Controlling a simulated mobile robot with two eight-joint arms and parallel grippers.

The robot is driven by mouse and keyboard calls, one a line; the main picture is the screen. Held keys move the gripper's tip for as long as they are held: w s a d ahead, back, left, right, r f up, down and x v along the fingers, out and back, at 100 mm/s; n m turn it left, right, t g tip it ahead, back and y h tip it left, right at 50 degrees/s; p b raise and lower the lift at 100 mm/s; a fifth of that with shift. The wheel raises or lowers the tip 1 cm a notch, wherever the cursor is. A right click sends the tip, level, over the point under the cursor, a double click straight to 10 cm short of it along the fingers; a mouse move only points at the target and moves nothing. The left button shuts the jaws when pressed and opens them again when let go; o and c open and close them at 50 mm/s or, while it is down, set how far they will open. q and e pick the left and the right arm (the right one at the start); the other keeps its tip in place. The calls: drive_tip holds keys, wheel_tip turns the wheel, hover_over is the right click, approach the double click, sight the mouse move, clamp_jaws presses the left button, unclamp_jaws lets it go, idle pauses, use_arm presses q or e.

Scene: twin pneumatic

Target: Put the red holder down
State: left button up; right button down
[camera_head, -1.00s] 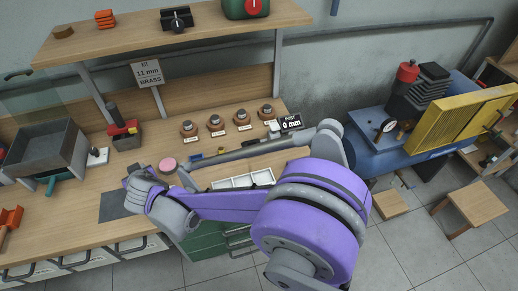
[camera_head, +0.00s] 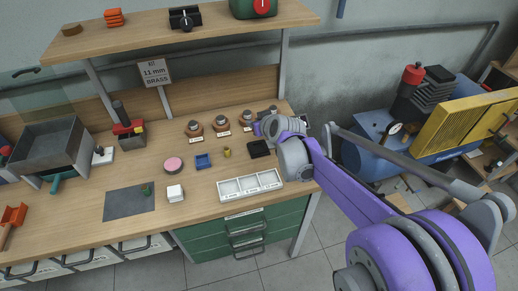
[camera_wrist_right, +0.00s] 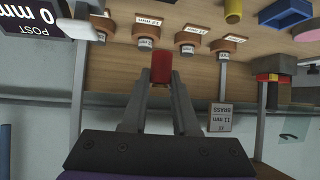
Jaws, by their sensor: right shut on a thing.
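The red holder (camera_wrist_right: 161,68) shows in the right wrist view, between the two fingertips of my right gripper (camera_wrist_right: 160,82). The gripper is shut on it. In the head view my right gripper (camera_head: 268,126) is at the back right of the workbench, by the row of small wooden stands (camera_head: 221,126); the red holder is hidden there behind the hand. I cannot tell whether the holder touches the bench. My left gripper is in neither view.
A small black display (camera_wrist_right: 38,15) reading "POST 0 mm" is close by. On the bench are a black pad (camera_head: 259,149), a white compartment tray (camera_head: 249,187), a blue tray (camera_head: 204,161), a pink disc (camera_head: 173,165) and a white block (camera_head: 175,193). A blue compressor (camera_head: 372,155) stands at right.

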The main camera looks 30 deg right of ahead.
sight(258, 148)
drive_tip(key=shift+d+r, duration=0.15)
drive_tip(key=shift+d, duration=0.35)
wheel_tip(258, 148, down, 10)
drive_tip(key=shift+r+b, duration=0.25)
drive_tip(key=shift+b, duration=0.35)
drive_tip(key=shift+f, duration=0.2)
drive_tip(key=c, duration=0.7)
unclamp_jaws()
drive_tip(key=shift+r, duration=0.1)
drive_tip(key=shift+r, duration=0.1)
